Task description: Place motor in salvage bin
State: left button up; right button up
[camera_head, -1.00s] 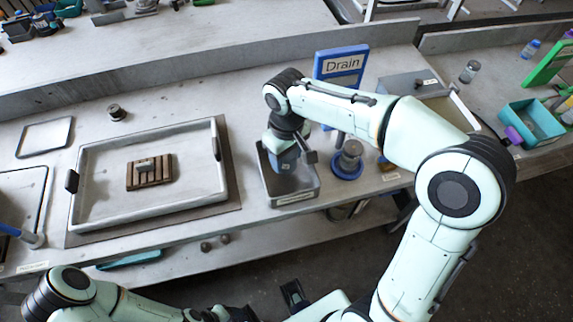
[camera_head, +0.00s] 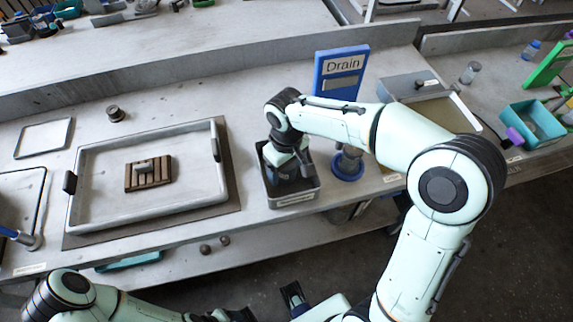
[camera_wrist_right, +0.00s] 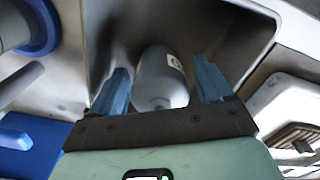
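The motor (camera_wrist_right: 160,78) is a grey rounded cylinder with a white label, between the two blue fingers of my right gripper (camera_wrist_right: 163,85) in the right wrist view. In the head view my right gripper (camera_head: 291,168) points down into the grey salvage bin (camera_head: 294,200), and the motor is hidden there behind my wrist. The bin's wall (camera_wrist_right: 235,35) also shows in the wrist view, around the motor. I cannot tell if the motor touches the bin floor. My left arm lies along the bottom edge; its fingers are not clear.
A blue Drain sign (camera_head: 341,72) and a blue round holder (camera_head: 347,168) stand right of the bin. A large tray (camera_head: 88,213) with a slatted brown block (camera_head: 149,173) lies left.

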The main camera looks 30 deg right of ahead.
jog(key=shift+r, duration=0.25)
notch_tip(320, 180, up, 12)
jog(key=shift+f+p, duration=0.1)
jog(key=shift+p, duration=0.95)
